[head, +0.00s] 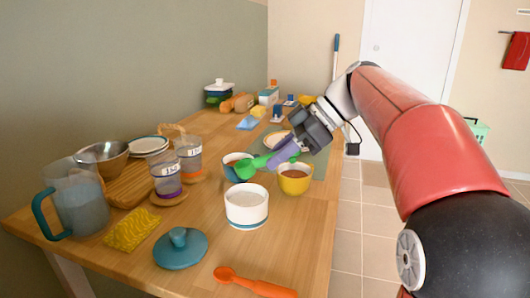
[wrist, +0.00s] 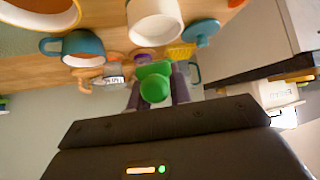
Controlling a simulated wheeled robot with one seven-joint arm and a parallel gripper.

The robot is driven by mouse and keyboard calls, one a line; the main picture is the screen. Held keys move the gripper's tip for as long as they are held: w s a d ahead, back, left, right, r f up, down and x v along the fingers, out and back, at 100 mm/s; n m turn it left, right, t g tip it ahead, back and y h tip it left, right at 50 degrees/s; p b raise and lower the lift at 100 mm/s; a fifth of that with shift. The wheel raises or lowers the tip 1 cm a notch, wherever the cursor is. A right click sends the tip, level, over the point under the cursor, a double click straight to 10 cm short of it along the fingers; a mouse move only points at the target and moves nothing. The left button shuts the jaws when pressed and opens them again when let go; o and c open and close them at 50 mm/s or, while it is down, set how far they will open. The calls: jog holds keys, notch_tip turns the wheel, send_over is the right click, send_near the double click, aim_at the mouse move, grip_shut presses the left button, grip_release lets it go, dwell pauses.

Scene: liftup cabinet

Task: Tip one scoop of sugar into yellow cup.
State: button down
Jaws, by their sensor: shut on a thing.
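My gripper (head: 278,157) is shut on the handle of a green scoop (head: 245,168); its purple fingers also show around the scoop in the wrist view (wrist: 154,88). The scoop's bowl points left, in front of a teal cup (head: 229,158) and behind the white sugar bowl (head: 247,212). I cannot tell what the scoop holds. The yellow cup (head: 295,181), with brown contents, stands right of the scoop, just below my gripper. White sugar shows inside the open white bowl, which also appears in the wrist view (wrist: 154,28).
A teal lid (head: 180,251), an orange utensil (head: 253,284) and a yellow sponge (head: 132,231) lie in front. A pitcher (head: 80,205), jars (head: 166,178) and a metal bowl (head: 100,157) stand left. The table's right edge is close to the yellow cup.

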aim_at(266, 195)
jog(key=shift+d, duration=0.25)
jog(key=shift+a+r+h+p, duration=0.15)
jog(key=shift+a+h+p, duration=0.1)
jog(key=shift+h+p, duration=0.15)
jog(key=shift+a+h+p, duration=0.35)
jog(key=shift+h+p, duration=0.25)
jog(key=shift+h, duration=0.3)
jog(key=shift+a+f+h+p, duration=0.4)
jog(key=shift+f+h, duration=0.15)
jog(key=shift+h, duration=0.45)
jog(key=shift+f+h+b, duration=0.3)
jog(key=shift+f, duration=0.15)
jog(key=shift+d+b+x, duration=0.1)
jog(key=shift+b+x, duration=0.6)
jog(key=shift+x, duration=0.35)
jog(key=shift+d+b+x, duration=0.15)
jog(key=shift+b+x, duration=0.55)
jog(key=shift+x, duration=0.35)
jog(key=shift+f, duration=0.15)
